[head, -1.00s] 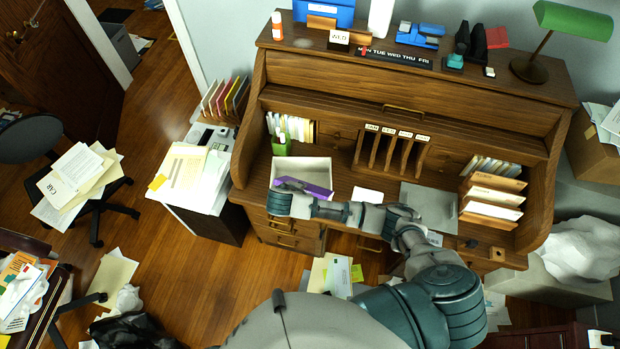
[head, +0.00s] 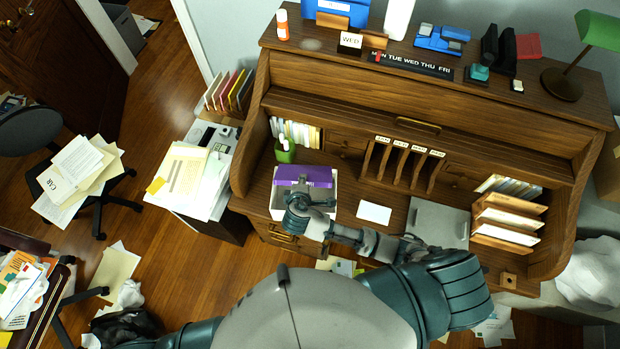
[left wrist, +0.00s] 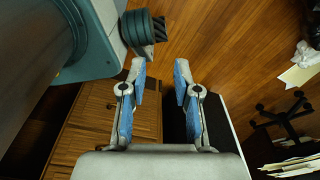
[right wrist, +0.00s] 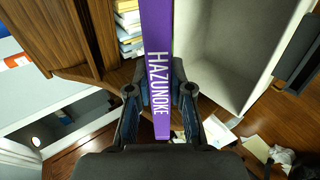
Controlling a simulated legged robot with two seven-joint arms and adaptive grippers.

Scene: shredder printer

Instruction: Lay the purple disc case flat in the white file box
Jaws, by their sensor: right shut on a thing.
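The purple disc case (head: 306,176) is at the white file box (head: 333,192) on the left of the desk. In the right wrist view the case (right wrist: 156,40) stands edge-on, with its lettered spine toward the camera. My right gripper (right wrist: 160,100) is shut on it. In the head view the right gripper (head: 299,203) is over the near part of the box and hides some of it. The box interior (right wrist: 225,45) shows beside the case in the right wrist view. My left gripper (left wrist: 160,85) is open and empty, away from the desk top.
A green pen cup (head: 285,152) stands behind the box. A white paper (head: 374,212) lies to its right, then a grey pad (head: 438,222). Wooden slots (head: 405,160) stand at the back. A paper-topped cabinet (head: 187,180) is on the left.

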